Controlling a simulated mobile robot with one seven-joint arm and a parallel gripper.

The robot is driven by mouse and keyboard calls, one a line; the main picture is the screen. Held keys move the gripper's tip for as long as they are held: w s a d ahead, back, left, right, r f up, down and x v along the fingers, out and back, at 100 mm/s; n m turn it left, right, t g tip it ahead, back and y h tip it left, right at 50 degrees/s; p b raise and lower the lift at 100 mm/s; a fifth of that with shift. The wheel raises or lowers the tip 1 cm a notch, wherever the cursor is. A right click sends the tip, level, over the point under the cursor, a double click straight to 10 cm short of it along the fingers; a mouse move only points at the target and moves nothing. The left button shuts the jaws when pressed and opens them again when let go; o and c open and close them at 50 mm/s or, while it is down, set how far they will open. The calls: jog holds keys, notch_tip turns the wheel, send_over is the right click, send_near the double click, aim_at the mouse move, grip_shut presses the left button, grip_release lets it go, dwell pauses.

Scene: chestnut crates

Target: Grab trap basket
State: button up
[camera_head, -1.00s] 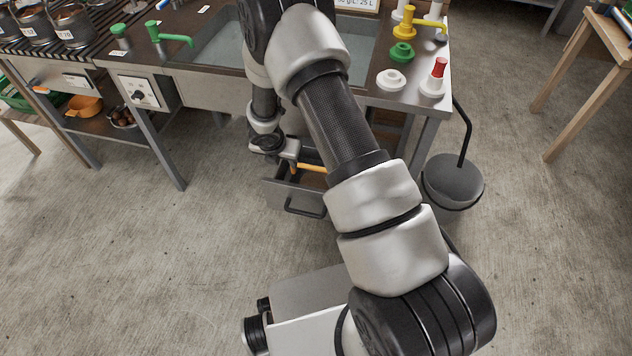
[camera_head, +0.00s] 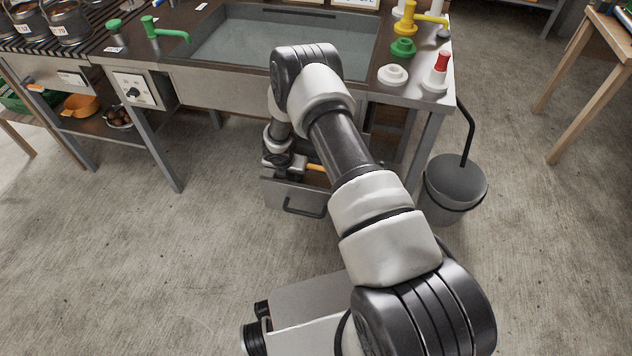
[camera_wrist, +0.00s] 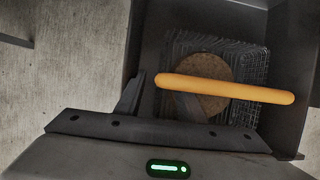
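The trap basket (camera_wrist: 250,66) is a wire mesh basket inside an open grey drawer (camera_wrist: 143,40), with an orange bar handle (camera_wrist: 225,88) across it. A round brown disc (camera_wrist: 190,67) lies in the basket. In the head view the orange handle (camera_head: 316,167) just shows beside my wrist, and the drawer (camera_head: 290,197) sticks out under the sink. My gripper (camera_wrist: 158,92) appears open at the handle's left end, with one finger left of it and the other just below it. I see no grip on the handle. My arm hides most of the basket in the head view.
The sink (camera_head: 270,38) and counter are above the drawer. Valves and a white-and-red part (camera_head: 436,72) stand on the counter's right end. A grey bucket (camera_head: 455,182) with a black handle is right of the drawer. The floor in front is clear.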

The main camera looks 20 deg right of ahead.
jog(key=shift+f, duration=0.2)
grip_shut()
jog(key=shift+w, duration=0.1)
jog(key=shift+r, duration=0.1)
